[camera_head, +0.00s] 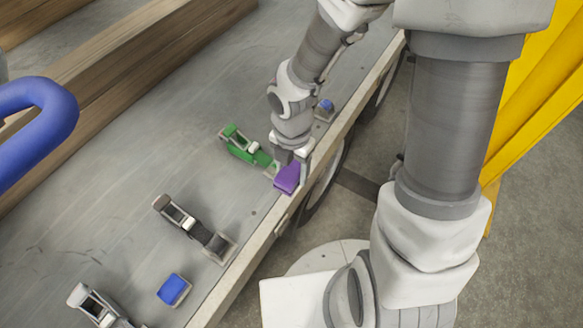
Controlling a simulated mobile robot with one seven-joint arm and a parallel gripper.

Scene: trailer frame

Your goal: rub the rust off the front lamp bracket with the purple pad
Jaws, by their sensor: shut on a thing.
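My gripper (291,157) is shut on the purple pad (288,179) and holds it at the near edge of the trailer bed. The pad is tilted, close to the end of a green ratchet-like fitting (240,147). I cannot tell whether the pad touches the bed or a bracket below it. No part is clearly recognisable as the front lamp bracket, and no rust can be made out at this size. The area under the pad and gripper is hidden.
A dark ratchet-like fitting (190,226) and a grey one (97,306) lie further left on the trailer bed (125,170). A blue block (173,290) lies between them. A small blue item (325,106) sits beyond my gripper. Wooden beams (120,75) and a blue bar (40,110) stand at left.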

